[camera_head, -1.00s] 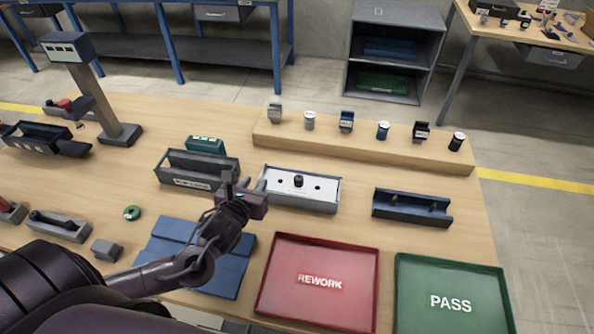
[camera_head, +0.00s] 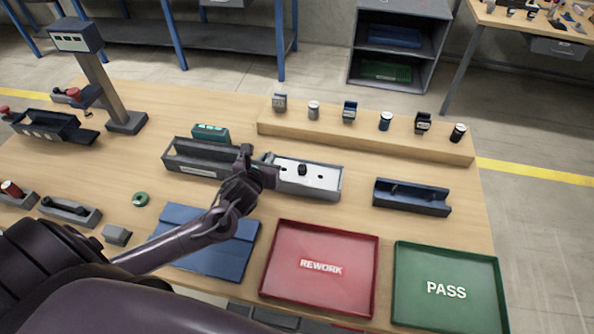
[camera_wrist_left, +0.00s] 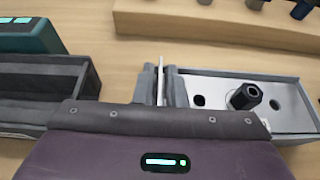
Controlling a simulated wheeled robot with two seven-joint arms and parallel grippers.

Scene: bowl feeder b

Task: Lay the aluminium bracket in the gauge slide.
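My left gripper (camera_head: 256,158) is over the left end of a grey fixture (camera_head: 316,194). In the left wrist view its fingers (camera_wrist_left: 163,86) stand close together with a thin, light metal piece (camera_wrist_left: 160,84) edge-on between them. This looks like the aluminium bracket; most of it is hidden. The fixture also shows in the wrist view (camera_wrist_left: 300,138), with a pale plate, holes and a black hexagonal knob (camera_wrist_left: 244,97). No label names the gauge slide; it may be this fixture or the dark blue channel (camera_head: 411,207) to the right. My right gripper is not in view.
A dark grey open bin (camera_head: 200,169) is left of the fixture, with a teal box (camera_head: 211,133) behind it. A red REWORK tray (camera_head: 320,290) and green PASS tray (camera_head: 447,313) lie in front. A wooden step (camera_head: 365,140) with several small items runs behind.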

